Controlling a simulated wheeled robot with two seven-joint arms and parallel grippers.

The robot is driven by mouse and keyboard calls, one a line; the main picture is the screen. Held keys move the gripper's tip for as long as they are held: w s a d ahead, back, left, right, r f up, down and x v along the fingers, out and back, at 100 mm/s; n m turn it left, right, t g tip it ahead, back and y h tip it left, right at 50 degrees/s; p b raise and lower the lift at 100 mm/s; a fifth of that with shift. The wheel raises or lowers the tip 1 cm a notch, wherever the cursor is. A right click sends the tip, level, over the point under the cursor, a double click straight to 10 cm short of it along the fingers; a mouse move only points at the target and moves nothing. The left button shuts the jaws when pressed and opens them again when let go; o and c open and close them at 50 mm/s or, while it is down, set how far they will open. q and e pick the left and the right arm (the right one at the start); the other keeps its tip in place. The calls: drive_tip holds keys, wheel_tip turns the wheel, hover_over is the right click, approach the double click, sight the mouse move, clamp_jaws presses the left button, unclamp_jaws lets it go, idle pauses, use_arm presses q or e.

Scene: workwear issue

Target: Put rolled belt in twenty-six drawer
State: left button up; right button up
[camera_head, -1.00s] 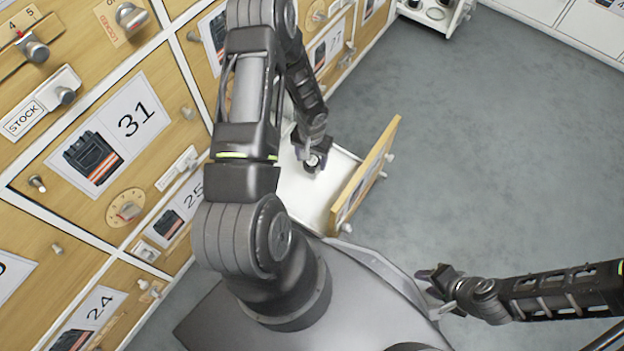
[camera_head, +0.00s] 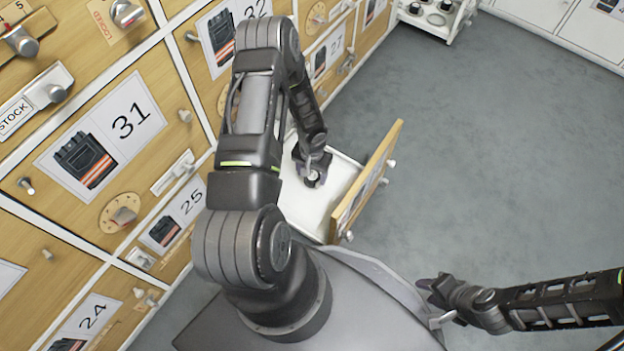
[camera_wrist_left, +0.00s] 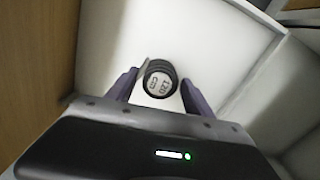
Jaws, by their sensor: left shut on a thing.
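The rolled belt (camera_wrist_left: 160,80) is a small dark roll with a pale marked end face. It sits between the two fingers of my left gripper (camera_wrist_left: 160,92) in the left wrist view, over the white floor of an open drawer. In the head view my left gripper (camera_head: 312,174) reaches down inside the pulled-out drawer (camera_head: 330,168), shut on the belt (camera_head: 312,181). I cannot tell whether the belt touches the drawer floor. The drawer's wooden front faces away, so its number is hidden. My right gripper (camera_head: 436,300) is at the lower right, away from the drawers; its finger gap is unclear.
The cabinet wall on the left has closed drawers labelled 31 (camera_head: 101,134), 25 (camera_head: 173,217) and 24 (camera_head: 92,322), with knobs and latches. A white rack (camera_head: 436,20) stands at the far end. The grey floor on the right is clear.

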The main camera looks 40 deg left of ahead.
sight(312, 176)
use_arm(q)
drive_tip(key=shift+f+b, duration=0.8)
drive_tip(key=shift+f, duration=1.05)
drive_tip(key=shift+f, duration=0.15)
drive_tip(key=o, duration=1.5)
drive_tip(key=shift+r, duration=0.3)
wheel_tip(312, 176, up, 12)
drive_tip(key=p, duration=0.5)
drive_tip(key=shift+f, duration=0.15)
